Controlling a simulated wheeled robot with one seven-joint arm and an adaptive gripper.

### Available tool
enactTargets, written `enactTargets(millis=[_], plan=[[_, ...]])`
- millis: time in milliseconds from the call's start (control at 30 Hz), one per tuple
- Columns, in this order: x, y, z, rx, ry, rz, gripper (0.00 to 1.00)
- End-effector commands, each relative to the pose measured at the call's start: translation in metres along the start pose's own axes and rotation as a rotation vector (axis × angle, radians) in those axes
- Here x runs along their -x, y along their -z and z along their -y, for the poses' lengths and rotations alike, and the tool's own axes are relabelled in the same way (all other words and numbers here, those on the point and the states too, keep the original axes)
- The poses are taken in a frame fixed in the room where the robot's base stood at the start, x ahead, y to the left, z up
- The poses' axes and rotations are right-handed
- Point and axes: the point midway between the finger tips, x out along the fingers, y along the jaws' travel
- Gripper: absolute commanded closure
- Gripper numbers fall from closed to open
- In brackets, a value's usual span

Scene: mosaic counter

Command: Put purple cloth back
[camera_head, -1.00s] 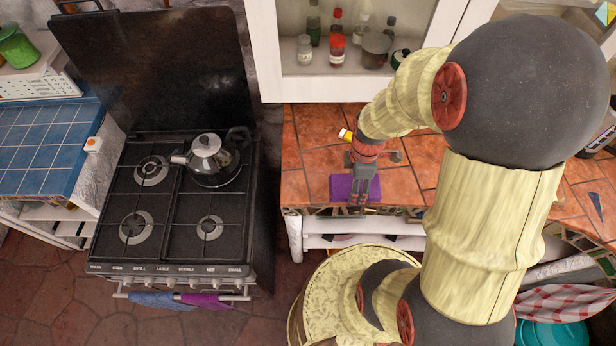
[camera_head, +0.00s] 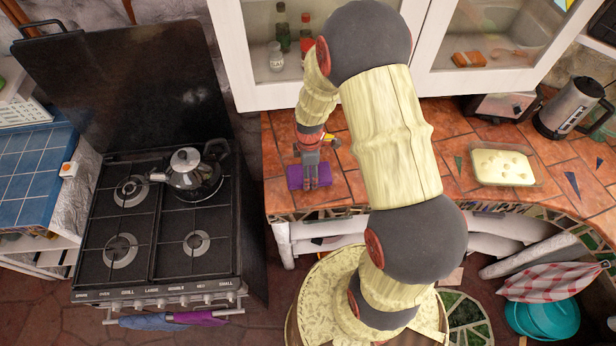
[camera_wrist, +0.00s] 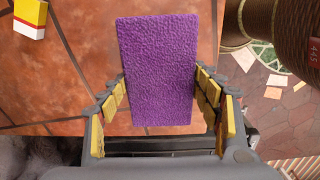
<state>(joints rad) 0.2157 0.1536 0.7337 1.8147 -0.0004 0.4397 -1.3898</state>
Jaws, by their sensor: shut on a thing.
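A thick purple rectangle (camera_wrist: 158,60), looking like a folded cloth or sponge, is between the fingers of my gripper (camera_wrist: 162,88) in the wrist view. The fingers are shut on its two long sides. In the head view the purple piece (camera_head: 295,178) is at the front left edge of the tiled counter, with my gripper (camera_head: 311,181) pointing down over it. I cannot tell whether it touches the counter. Another purple cloth (camera_head: 198,317) hangs on the oven's front rail beside a blue cloth (camera_head: 148,321).
The black stove (camera_head: 165,220) with a kettle (camera_head: 190,173) stands left of the counter (camera_head: 440,150). A white cabinet (camera_head: 240,50) hangs above. A butter-coloured tray (camera_head: 502,166) and an electric kettle (camera_head: 568,107) are at right. A small yellow-and-white box (camera_wrist: 30,17) is nearby.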

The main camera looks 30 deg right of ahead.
Motion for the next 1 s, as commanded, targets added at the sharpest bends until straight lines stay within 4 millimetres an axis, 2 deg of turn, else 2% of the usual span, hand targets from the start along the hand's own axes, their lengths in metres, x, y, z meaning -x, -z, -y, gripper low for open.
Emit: enactTargets(millis=[300, 667, 700, 1000], plan=[[-0.035, 0.002, -0.003, 0.0, 0.002, 0.0, 0.6], [-0.039, 0.002, -0.003, 0.0, 0.0, 0.0, 0.6], [-0.039, 0.002, -0.003, 0.0, 0.0, 0.0, 0.35], [-0.038, 0.002, -0.003, 0.0, 0.0, 0.0, 0.18]])
